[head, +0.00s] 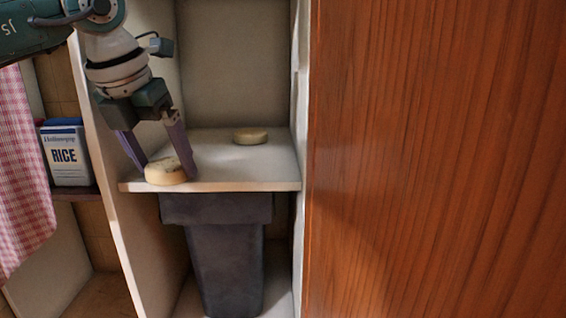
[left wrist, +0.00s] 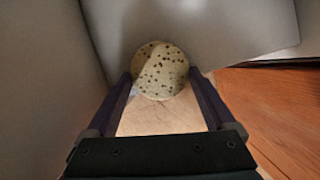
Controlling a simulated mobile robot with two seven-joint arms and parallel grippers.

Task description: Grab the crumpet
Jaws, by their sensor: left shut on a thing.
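A round, pale crumpet (head: 166,172) with a browned side is at the front left edge of the cupboard shelf (head: 225,186). My left gripper (head: 168,172) reaches down from the upper left and is shut on this crumpet, one finger at each side. In the left wrist view the crumpet (left wrist: 160,70) shows its pale, holed top between the fingertips (left wrist: 160,82). I cannot tell whether it touches the shelf. A second, similar round crumpet (head: 250,136) lies flat farther back on the shelf. My right gripper is not in view.
A dark bin (head: 227,260) stands under the shelf. A RICE box (head: 67,155) stands on a lower shelf at the left, beside a red checked cloth (head: 18,175). A wooden door panel (head: 430,160) fills the right. The shelf's middle is clear.

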